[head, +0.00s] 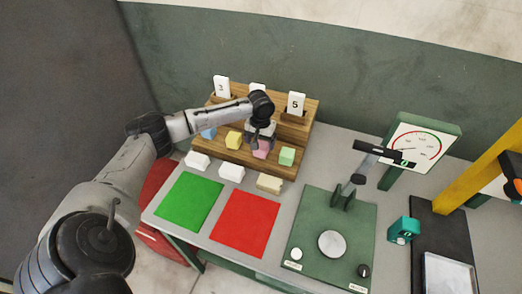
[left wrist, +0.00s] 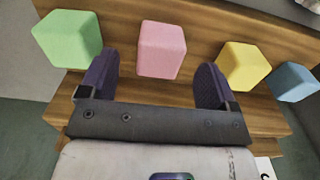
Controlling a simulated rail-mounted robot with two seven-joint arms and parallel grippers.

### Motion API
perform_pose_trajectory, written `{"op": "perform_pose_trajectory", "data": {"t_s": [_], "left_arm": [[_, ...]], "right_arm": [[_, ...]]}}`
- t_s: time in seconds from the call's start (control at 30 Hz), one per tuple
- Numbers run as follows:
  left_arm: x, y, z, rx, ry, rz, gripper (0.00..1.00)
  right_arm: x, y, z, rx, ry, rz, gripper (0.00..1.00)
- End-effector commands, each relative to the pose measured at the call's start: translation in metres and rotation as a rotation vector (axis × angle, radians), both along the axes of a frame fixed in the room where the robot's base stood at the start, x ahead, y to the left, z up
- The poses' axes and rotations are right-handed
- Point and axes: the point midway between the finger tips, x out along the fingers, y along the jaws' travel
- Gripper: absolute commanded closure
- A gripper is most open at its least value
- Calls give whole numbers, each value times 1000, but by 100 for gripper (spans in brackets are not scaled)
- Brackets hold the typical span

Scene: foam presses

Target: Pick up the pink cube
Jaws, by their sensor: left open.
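The pink cube (head: 262,149) stands on the lower step of the wooden rack, partly hidden by my left gripper (head: 259,146) in the head view. In the left wrist view the pink cube (left wrist: 162,50) lies between and just beyond the two dark fingertips of my left gripper (left wrist: 155,75). The fingers are open, with space on both sides of the cube, and hold nothing. My right gripper is not in view.
The wooden rack (head: 225,158) also carries a green cube (head: 287,156), a yellow cube (head: 234,140) and a blue cube (head: 209,133). Number cards stand behind. White and beige blocks, a green mat (head: 189,201), a red mat (head: 246,223) and a green press (head: 318,252) occupy the grey table.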

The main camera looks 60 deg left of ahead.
Motion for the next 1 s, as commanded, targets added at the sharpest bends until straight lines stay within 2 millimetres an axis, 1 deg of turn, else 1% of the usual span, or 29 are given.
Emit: {"op": "perform_pose_trajectory", "data": {"t_s": [0.17, 0.27, 0.6, 0.87, 1.0], "left_arm": [[0, 0, -5, 0, 1, 0, 17], [0, 0, -12, -1, 1, -1, 17], [0, 2, -52, 0, 1, -1, 17], [0, 2, -55, 0, 0, -2, 17], [0, 2, -55, 1, 1, -2, 30]], "right_arm": [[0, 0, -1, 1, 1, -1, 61], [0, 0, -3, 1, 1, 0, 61], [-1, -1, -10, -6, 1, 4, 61], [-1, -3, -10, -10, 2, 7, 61], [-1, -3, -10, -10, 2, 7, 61]]}}
